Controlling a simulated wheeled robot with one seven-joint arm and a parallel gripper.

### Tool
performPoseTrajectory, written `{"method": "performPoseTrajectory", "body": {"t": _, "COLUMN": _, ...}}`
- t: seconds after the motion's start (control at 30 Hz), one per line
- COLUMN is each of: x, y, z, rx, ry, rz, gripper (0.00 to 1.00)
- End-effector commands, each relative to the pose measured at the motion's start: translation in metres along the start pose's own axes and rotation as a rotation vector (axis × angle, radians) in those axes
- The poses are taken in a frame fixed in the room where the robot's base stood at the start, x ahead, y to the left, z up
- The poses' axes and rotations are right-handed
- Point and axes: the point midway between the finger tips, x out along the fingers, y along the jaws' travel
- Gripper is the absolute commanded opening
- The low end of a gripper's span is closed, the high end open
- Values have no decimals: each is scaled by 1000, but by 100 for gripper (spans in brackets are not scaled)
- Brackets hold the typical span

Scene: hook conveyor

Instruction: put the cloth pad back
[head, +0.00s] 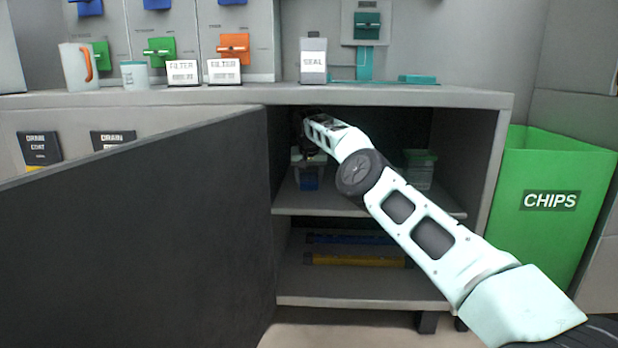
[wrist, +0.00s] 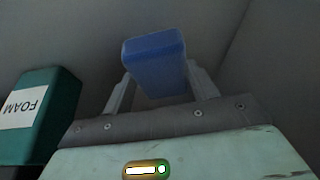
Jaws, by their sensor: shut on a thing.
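A plain blue block (wrist: 155,62), which I take to be the cloth pad, is between the two fingers of my gripper (wrist: 160,85) in the wrist view. No label shows on it. My gripper is shut on it. In the head view my arm reaches into the open cabinet, and my gripper (head: 308,162) is in the left part of the upper shelf space. The blue block (head: 310,181) shows low there, just above or on the shelf; I cannot tell whether it touches. The wrist and upper gripper are dark and partly hidden in shadow.
A teal box labelled FOAM (wrist: 38,115) stands close on the left in the wrist view. Blue and yellow bars (head: 355,260) lie below. The open dark door (head: 140,230) blocks the left.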

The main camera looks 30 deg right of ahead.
Motion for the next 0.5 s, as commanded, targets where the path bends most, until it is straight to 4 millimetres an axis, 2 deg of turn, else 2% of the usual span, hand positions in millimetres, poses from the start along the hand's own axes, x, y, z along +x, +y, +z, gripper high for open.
{"method": "performPoseTrajectory", "body": {"t": 0.17, "x": 4, "y": 0, "z": 2, "rx": 0, "ry": 1, "rz": 0, "gripper": 37}}
{"method": "performPoseTrajectory", "body": {"t": 0.2, "x": 4, "y": 0, "z": 1, "rx": 0, "ry": 1, "rz": 0, "gripper": 64}}
{"method": "performPoseTrajectory", "body": {"t": 0.27, "x": 3, "y": 0, "z": 1, "rx": 0, "ry": 0, "rz": 0, "gripper": 80}}
{"method": "performPoseTrajectory", "body": {"t": 0.5, "x": 4, "y": 0, "z": 1, "rx": 0, "ry": 0, "rz": 0, "gripper": 80}}
